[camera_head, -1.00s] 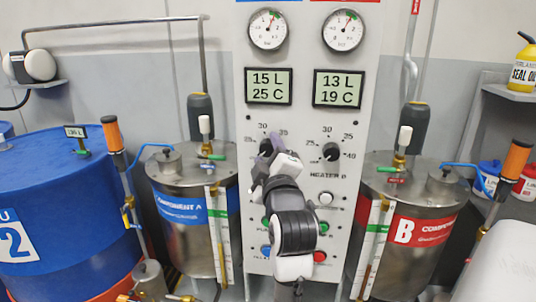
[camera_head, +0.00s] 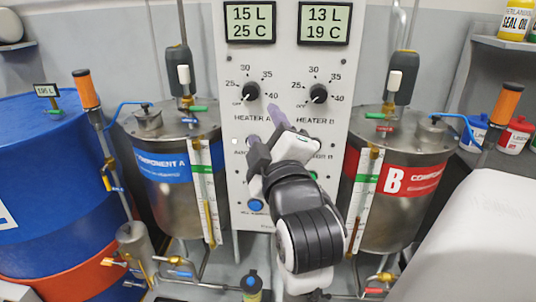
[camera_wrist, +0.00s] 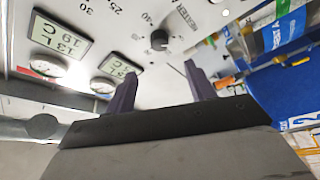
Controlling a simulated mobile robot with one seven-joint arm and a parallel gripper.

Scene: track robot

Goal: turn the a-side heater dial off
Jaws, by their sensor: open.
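The A-side heater dial (camera_head: 251,92) is a round black knob on the white panel, above the HEATER A label. Its scale runs from off at lower left to 40. Its pointer seems to lie toward the lower left, but it is small. In the wrist view the dial (camera_wrist: 159,40) shows beyond the two fingertips. My gripper (camera_head: 264,126) is open and empty, in front of the panel below and right of this dial. Its two purple fingers (camera_wrist: 161,68) stand apart in the wrist view and do not appear to touch the dial.
The matching HEATER B dial (camera_head: 319,94) is to the right. Displays (camera_head: 248,22) sit above. Tank A (camera_head: 170,170) with blue label and tank B (camera_head: 410,185) with red label flank the panel. My arm hides part of the lower panel, including some buttons.

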